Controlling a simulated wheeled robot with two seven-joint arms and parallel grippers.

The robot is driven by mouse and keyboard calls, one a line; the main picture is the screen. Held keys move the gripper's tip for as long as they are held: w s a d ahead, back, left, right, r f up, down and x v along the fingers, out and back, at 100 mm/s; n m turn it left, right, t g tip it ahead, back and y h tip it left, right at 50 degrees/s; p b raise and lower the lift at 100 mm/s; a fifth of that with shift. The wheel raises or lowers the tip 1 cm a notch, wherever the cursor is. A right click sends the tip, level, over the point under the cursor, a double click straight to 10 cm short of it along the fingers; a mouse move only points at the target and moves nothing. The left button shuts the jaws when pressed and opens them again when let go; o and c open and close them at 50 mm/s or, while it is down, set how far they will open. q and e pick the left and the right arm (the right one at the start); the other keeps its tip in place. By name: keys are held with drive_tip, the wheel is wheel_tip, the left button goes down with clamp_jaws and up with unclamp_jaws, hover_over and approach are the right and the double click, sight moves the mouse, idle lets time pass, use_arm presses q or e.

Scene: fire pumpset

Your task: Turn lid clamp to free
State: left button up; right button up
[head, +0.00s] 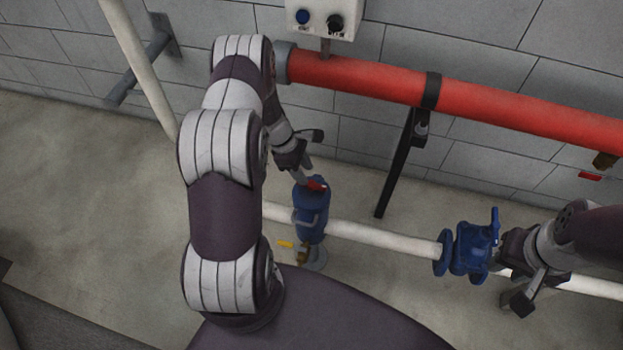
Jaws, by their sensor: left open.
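A blue upright pot (311,212) stands on the white pipe in the middle of the head view. A small red piece (317,185), which looks like the lid clamp, sits at its top. My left gripper (303,172) is open, just above and behind the pot's top, close to the red piece. I cannot tell whether the fingers touch it. My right gripper (508,277) is at the right, beside a blue valve (474,250). Its fingers are partly hidden and I cannot tell whether they are open or touch the valve.
A red pipe (470,98) runs along the wall behind, on a black bracket (400,160). A grey switch box (322,18) hangs above it. A yellow-handled tap (286,244) is low beside the pot. The white pipe (385,236) crosses between pot and valve.

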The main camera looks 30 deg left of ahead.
sight(312, 184)
use_arm(q)
drive_tip(key=x, duration=0.4)
drive_tip(key=shift+s+d+f, duration=0.1)
drive_tip(key=shift+d+f, duration=0.05)
drive_tip(key=shift+f, duration=0.05)
drive_tip(key=shift+d+f, duration=0.1)
drive_tip(key=shift+f, duration=0.15)
clamp_jaws()
